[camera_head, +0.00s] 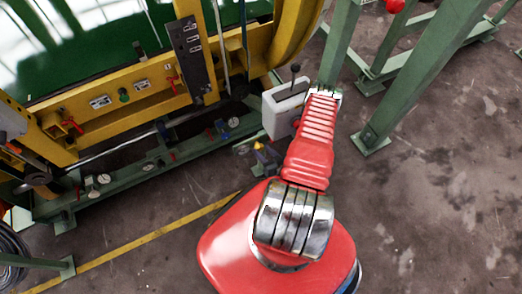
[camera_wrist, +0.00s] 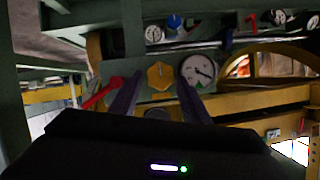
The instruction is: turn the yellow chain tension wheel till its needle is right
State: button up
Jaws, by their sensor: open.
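The yellow wheel (camera_wrist: 160,75), a small hexagonal knob, shows on a grey-green panel in the wrist view. A round white gauge (camera_wrist: 198,70) with a dark needle sits just right of it. The needle's exact reading is too small to tell. My gripper (camera_wrist: 159,90) is open, with its two dark fingers pointing toward the panel, one on each side of the wheel in the picture. I cannot tell how much depth is left between fingertips and wheel. Nothing is held. In the head view my red arm reaches toward the machine, and my gripper is not clearly visible.
A red lever (camera_wrist: 103,92) is close by my left finger. More gauges and a blue knob (camera_wrist: 174,21) line a rail above. In the head view, green legs (camera_head: 415,85) stand right of my arm, and a pale box (camera_head: 284,112) is beside it.

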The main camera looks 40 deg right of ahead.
jog(key=shift+x, duration=0.9)
jog(key=shift+c, duration=0.3)
